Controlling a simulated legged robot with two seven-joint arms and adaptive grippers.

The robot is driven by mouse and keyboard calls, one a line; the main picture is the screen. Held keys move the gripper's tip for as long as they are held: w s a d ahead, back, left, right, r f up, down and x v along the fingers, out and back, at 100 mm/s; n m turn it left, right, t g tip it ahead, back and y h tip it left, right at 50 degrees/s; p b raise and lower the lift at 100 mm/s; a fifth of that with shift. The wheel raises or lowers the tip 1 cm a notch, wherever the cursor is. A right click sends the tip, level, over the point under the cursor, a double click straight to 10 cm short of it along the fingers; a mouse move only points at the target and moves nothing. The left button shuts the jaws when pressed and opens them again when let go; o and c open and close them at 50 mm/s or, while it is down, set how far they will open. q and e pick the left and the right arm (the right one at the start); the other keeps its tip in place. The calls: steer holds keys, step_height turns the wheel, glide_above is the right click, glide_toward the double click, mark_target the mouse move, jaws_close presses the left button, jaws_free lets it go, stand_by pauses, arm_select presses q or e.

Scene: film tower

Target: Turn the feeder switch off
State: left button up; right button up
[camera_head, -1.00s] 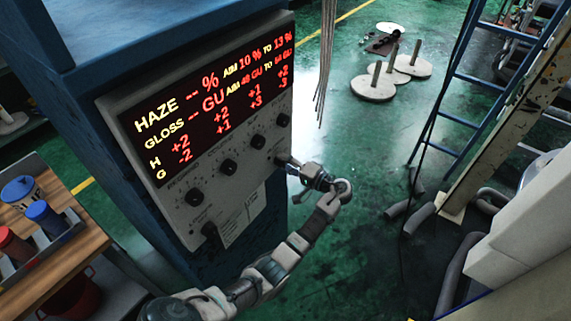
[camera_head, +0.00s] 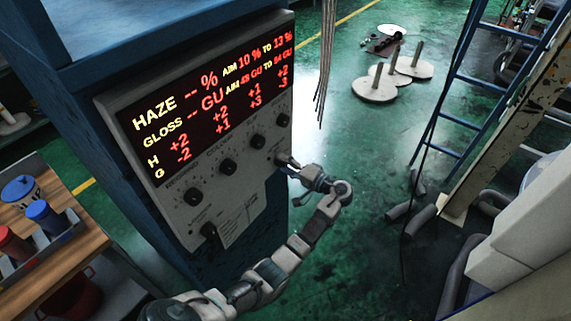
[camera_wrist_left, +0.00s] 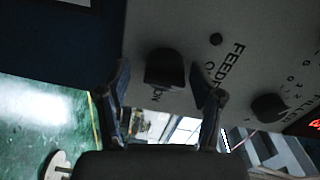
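The grey control panel (camera_head: 180,205) is on the blue cabinet. In the left wrist view, the feeder switch (camera_wrist_left: 165,68) is a black knob on the panel, beside printed lettering that starts "FEED" (camera_wrist_left: 230,62), with "ON" nearby. My left gripper (camera_head: 286,161) is at the panel's lower right edge in the head view and hides the switch there. In the left wrist view, the left gripper's (camera_wrist_left: 162,78) two fingers are apart, one on each side of the knob, with gaps visible. Contact cannot be seen. My right gripper is not in view.
Hanging strands (camera_head: 326,50) are right of the panel. A blue ladder (camera_head: 450,100) stands at right. A wooden bench (camera_head: 75,250) is at left.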

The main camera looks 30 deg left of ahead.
arm_select(q)
steer(key=d, duration=1.2)
steer(key=shift+s+r, duration=0.2)
steer(key=shift+s, duration=0.2)
